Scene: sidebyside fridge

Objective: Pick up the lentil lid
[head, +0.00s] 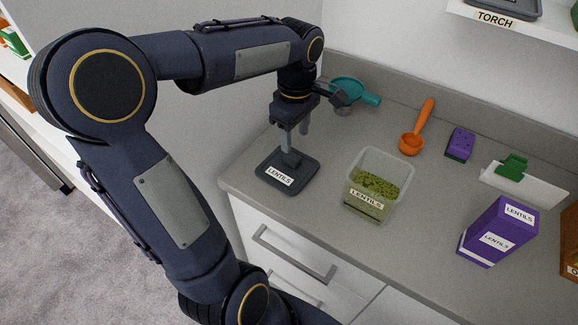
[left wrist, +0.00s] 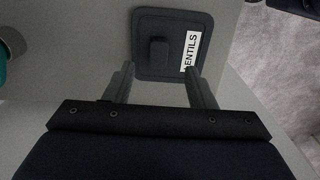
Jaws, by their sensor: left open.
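The lentil lid (head: 302,172) is a dark grey, rounded square plate with a raised block-shaped knob and a white label reading LENTILS. It lies flat on the counter near its left front edge. My left gripper (head: 294,142) points down above it, open and empty. In the left wrist view the lid (left wrist: 150,25) is beyond the fingertips, with its knob (left wrist: 158,53) lined up between the two fingers of the left gripper (left wrist: 158,72). I cannot tell how far the fingertips are from the knob. My right gripper is not in view.
An uncovered clear container of lentils (head: 376,188) stands right of the lid. A purple lentils box (head: 494,236) is farther right. A shelf hangs upper right.

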